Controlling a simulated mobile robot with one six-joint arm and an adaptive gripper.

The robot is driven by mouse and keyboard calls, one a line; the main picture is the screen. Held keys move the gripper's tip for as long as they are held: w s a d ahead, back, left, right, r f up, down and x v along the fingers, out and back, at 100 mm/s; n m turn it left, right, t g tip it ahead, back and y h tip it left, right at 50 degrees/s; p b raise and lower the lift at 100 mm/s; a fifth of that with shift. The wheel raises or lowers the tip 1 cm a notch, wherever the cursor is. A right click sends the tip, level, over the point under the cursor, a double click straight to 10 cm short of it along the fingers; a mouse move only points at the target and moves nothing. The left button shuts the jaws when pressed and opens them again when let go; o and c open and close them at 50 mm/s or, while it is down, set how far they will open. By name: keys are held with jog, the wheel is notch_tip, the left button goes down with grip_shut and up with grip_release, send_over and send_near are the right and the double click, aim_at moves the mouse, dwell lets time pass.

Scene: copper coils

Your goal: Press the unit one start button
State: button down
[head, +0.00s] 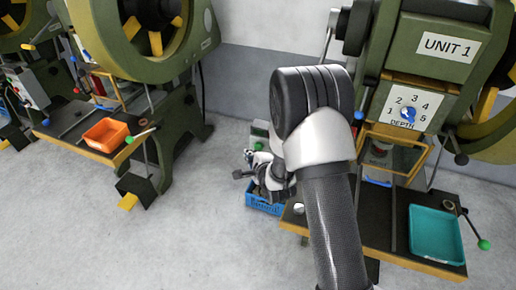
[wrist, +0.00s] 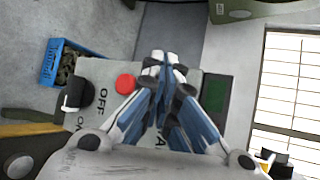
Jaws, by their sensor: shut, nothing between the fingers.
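The unit one press carries a "UNIT 1" label (head: 447,46) at the upper right of the head view. In the wrist view, a light grey control panel (wrist: 100,72) bears a red round button (wrist: 125,82), a black knob (wrist: 78,94) beside OFF lettering, and a dark green rectangle (wrist: 214,92). My gripper (wrist: 163,60) is shut and empty over the panel, right of the red button. Its fingers hide the panel's middle, and I cannot make out a start button. In the head view my gripper (head: 252,160) is small, partly behind my arm; contact cannot be told.
A blue crate (head: 262,205) stands on the floor below my gripper and also shows in the wrist view (wrist: 53,62). A teal tray (head: 436,235) lies on the unit one table. Another green press with an orange tray (head: 106,135) stands left. Open floor lies between.

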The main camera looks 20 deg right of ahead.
dwell(0.4)
jog(key=shift+w+d, duration=0.3)
jog(key=shift+w, duration=0.1)
jog(key=shift+w+d+b, duration=0.3)
jog(key=shift+w+b, duration=0.1)
dwell(0.7)
dwell(0.4)
jog(key=shift+s+a, duration=0.55)
jog(key=shift+s, duration=0.25)
jog(key=s+a+b, duration=0.1)
jog(key=s, duration=0.1)
jog(key=s+a, duration=0.2)
jog(key=shift+b, duration=0.35)
dwell(0.5)
